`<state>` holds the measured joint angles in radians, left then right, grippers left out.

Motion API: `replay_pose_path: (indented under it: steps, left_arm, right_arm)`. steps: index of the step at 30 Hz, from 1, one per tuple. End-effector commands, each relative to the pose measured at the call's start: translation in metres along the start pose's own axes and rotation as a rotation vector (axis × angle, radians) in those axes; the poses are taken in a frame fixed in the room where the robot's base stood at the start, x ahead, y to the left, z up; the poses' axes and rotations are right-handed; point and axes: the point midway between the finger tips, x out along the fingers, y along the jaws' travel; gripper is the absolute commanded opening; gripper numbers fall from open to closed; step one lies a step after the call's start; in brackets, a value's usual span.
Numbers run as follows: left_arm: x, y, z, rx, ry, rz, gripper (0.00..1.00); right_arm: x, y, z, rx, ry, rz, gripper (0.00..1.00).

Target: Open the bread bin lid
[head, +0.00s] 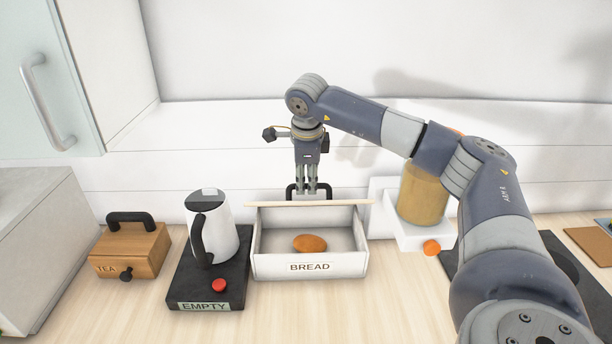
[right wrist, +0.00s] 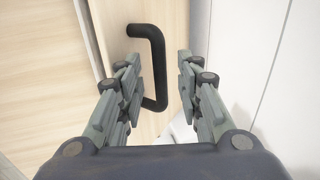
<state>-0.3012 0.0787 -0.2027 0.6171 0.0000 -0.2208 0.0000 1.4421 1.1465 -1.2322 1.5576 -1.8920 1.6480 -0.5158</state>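The white bread bin (head: 310,267), labelled BREAD, stands on the counter with its top open and a brown bread roll (head: 310,243) inside. Its wooden lid (head: 310,204) is tipped up at the back, seen nearly edge-on. The lid's black handle (head: 291,192) shows behind my right gripper (head: 312,193), which points down at the lid. In the right wrist view, the handle (right wrist: 157,60) stands between the two fingers of my right gripper (right wrist: 158,75). The fingers are spread, with gaps beside the bar. My left gripper is out of view.
A kettle (head: 213,228) on a black base and a wooden tea box (head: 130,250) stand left of the bin. A white dispenser (head: 412,236) with a yellowish container stands close on the right, partly behind my arm. The counter in front is clear.

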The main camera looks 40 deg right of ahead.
Motion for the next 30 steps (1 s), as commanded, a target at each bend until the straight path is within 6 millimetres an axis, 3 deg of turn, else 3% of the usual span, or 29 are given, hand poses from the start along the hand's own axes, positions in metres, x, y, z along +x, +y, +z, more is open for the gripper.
replay_pose_path:
  steps: [11, 15, 16, 25, 30]
  left_arm:
    - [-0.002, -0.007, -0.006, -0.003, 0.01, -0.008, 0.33]
    - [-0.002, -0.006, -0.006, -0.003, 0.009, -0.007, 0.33]
    - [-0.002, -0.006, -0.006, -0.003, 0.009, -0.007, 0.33]
    - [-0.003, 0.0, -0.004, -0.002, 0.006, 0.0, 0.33]
    - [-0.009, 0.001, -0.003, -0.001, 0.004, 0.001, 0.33]
  right_arm:
    - [0.008, 0.0, -0.001, 0.002, 0.001, 0.0, 0.33]
    - [0.008, 0.0, -0.001, 0.002, 0.001, 0.0, 0.04]
    - [0.008, 0.0, -0.001, 0.002, 0.001, 0.0, 0.0]
    - [0.006, -0.003, -0.001, 0.003, 0.0, -0.001, 0.0]
    - [0.002, -0.014, 0.0, 0.004, 0.0, -0.002, 0.0]
